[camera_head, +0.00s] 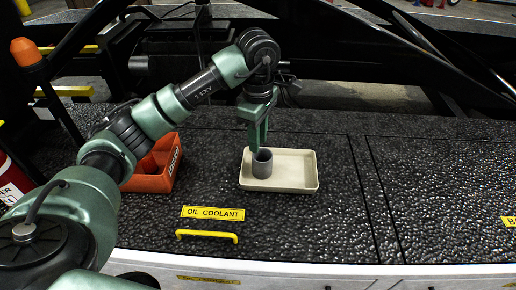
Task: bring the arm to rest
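My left arm comes in from the left and reaches over the deck. Its green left gripper (258,147) points down at the cream tray (296,187). A grey cylinder (262,166) stands upright in the left part of the tray. The fingers are just above and behind the cylinder's rim and look apart; whether one touches it I cannot tell. My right gripper is not in view.
An orange bin (150,182) stands left of the tray, partly behind my arm. A yellow "OIL COOLANT" label (213,213) and a yellow handle (207,236) are in front. Dark beams (440,50) cross behind. The textured deck (440,190) on the right is clear.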

